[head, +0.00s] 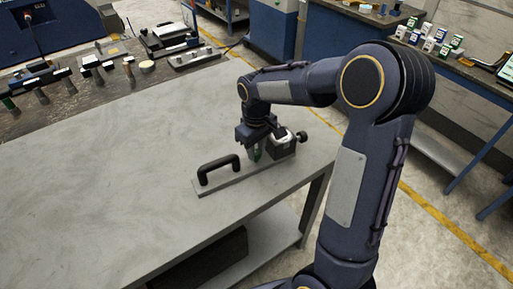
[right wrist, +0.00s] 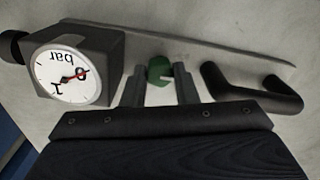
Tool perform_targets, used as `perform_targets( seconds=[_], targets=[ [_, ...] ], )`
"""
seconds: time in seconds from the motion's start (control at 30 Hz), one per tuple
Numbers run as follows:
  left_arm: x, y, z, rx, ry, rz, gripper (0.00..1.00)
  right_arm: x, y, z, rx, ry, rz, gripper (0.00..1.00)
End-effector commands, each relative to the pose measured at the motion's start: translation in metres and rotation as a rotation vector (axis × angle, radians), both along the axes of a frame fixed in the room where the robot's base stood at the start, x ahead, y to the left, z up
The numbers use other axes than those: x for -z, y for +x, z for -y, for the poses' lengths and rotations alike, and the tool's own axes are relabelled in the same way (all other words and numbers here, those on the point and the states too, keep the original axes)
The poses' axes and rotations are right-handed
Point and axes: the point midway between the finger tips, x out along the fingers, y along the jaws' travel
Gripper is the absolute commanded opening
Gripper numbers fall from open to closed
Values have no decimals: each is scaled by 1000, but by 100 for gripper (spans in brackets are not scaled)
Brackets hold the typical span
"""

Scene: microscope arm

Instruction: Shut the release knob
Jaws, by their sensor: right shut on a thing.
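The release knob is green with a pale mark on it and shows between my right fingers in the right wrist view (right wrist: 158,69). In the head view only a bit of its green shows (head: 258,155) under the gripper. My right gripper (right wrist: 161,80) is shut on the knob, one finger on each side, and comes down from above in the head view (head: 255,148). The knob sits on a narrow grey plate (head: 236,178), between a black handle (head: 217,167) and a dark block with a white dial gauge (right wrist: 76,78). My left gripper is not in view.
The plate lies on a grey table (head: 110,170) near its right edge. The table's left and middle are clear. A dark bench (head: 100,95) at the back holds several tools. Another bench with small boxes (head: 430,42) stands at the right.

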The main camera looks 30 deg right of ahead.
Motion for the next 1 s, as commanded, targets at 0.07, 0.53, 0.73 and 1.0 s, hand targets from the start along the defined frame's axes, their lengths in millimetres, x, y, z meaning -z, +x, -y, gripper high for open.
perform_targets(
  seconds=[0.07,0.53,0.73,1.0],
  targets=[
    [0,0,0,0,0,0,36,0,0,0,12,0,1,4],
    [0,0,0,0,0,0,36,0,0,0,25,0,1,4],
    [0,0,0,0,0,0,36,0,0,0,24,0,1,49],
    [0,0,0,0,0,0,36,-1,0,0,23,0,1,49]
  ],
)
